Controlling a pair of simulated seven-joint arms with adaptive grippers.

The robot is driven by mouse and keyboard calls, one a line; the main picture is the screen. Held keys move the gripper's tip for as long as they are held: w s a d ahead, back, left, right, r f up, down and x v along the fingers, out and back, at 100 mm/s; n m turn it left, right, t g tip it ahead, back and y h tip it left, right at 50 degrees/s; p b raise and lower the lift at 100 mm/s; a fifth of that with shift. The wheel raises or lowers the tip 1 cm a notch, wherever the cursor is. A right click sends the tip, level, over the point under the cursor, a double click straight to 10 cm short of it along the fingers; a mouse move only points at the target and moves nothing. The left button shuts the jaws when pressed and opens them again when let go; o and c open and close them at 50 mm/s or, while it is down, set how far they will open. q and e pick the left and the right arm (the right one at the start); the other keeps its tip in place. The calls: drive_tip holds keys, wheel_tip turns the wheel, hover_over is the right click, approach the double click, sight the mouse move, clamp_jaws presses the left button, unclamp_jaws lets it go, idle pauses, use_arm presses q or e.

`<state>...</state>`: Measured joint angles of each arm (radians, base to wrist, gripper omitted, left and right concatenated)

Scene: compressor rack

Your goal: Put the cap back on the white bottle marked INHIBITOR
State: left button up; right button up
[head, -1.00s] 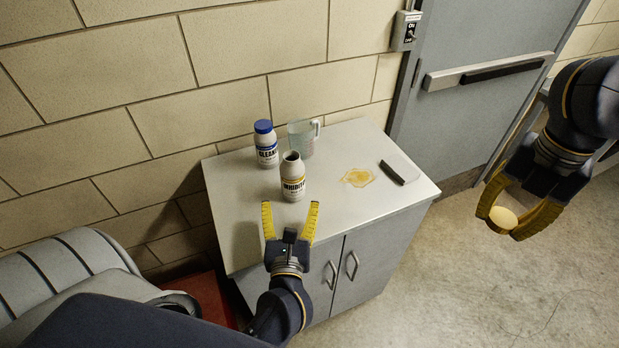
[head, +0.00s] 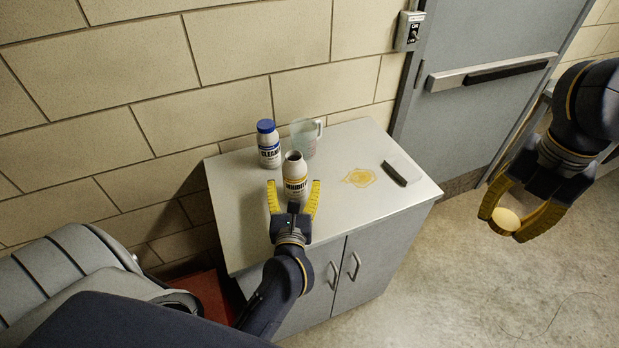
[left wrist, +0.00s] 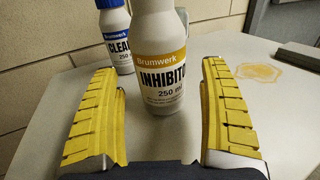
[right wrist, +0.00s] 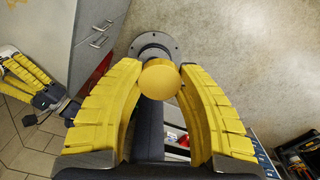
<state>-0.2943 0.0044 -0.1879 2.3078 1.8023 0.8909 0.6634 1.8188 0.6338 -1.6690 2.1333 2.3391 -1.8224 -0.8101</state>
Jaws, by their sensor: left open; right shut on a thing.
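The white INHIBITOR bottle (head: 295,178) stands upright and uncapped on the cabinet top, its dark open mouth showing in the head view. In the left wrist view the bottle (left wrist: 160,70) is straight ahead, its mouth out of frame. My left gripper (head: 293,190) is open, its fingertips close to the bottle's near side, one to each side; they do not grip it. My right gripper (head: 514,225) is shut on a round yellow cap (head: 507,219), held in the air right of the cabinet. The cap (right wrist: 159,80) sits between the fingertips in the right wrist view.
A white bottle with a blue cap (head: 267,145) stands behind the INHIBITOR bottle, beside a clear jug (head: 304,138). A yellowish puddle (head: 359,177) and a dark-edged scraper-like object (head: 394,174) lie to the right on the cabinet top (head: 340,207).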

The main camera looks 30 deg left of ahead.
sight(294, 171)
use_arm(q)
drive_tip(key=shift+x, duration=1.9)
drive_tip(key=shift+f, duration=0.1)
drive_tip(key=c, duration=1.3)
drive_tip(key=shift+c, duration=0.2)
drive_tip(key=shift+r, duration=0.2)
drive_tip(key=shift+r, duration=1.25)
drive_tip(key=shift+r+v, duration=0.1)
drive_tip(key=shift+v, duration=4.3)
drive_tip(key=shift+r+v, duration=0.15)
drive_tip(key=shift+v, duration=4.25)
drive_tip(key=shift+s+d, duration=0.1)
drive_tip(key=shift+s, duration=0.1)
